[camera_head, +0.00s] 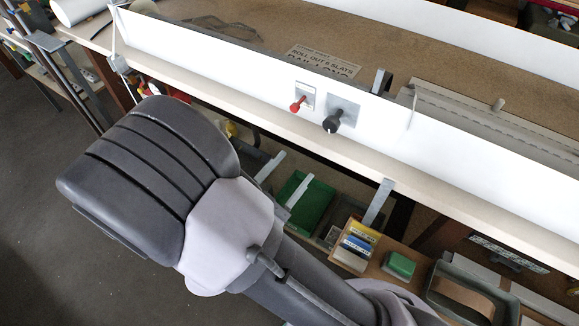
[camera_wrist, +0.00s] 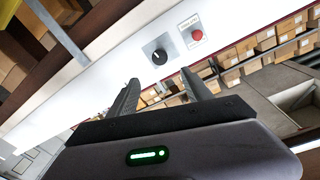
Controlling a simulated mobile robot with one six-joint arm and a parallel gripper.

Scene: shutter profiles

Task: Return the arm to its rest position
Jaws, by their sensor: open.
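My gripper (camera_wrist: 160,78) shows in the wrist view with its two dark fingers apart and nothing between them. A white panel with a black knob (camera_wrist: 155,52) and a red button (camera_wrist: 196,36) lies beyond the fingertips. I cannot tell the exact gap, but the fingers look clear of both. In the head view my grey arm (camera_head: 150,165) is raised in front of the bench at the left and centre. My fingers cannot be seen there.
The bench's white front panel (camera_head: 230,75) carries a red button (camera_head: 298,104) and a black knob (camera_head: 334,121). A metal profile (camera_head: 480,115) lies on the bench at right. Below are a green bin (camera_head: 305,200) and a shelf with small boxes (camera_head: 357,240). Open floor is at left.

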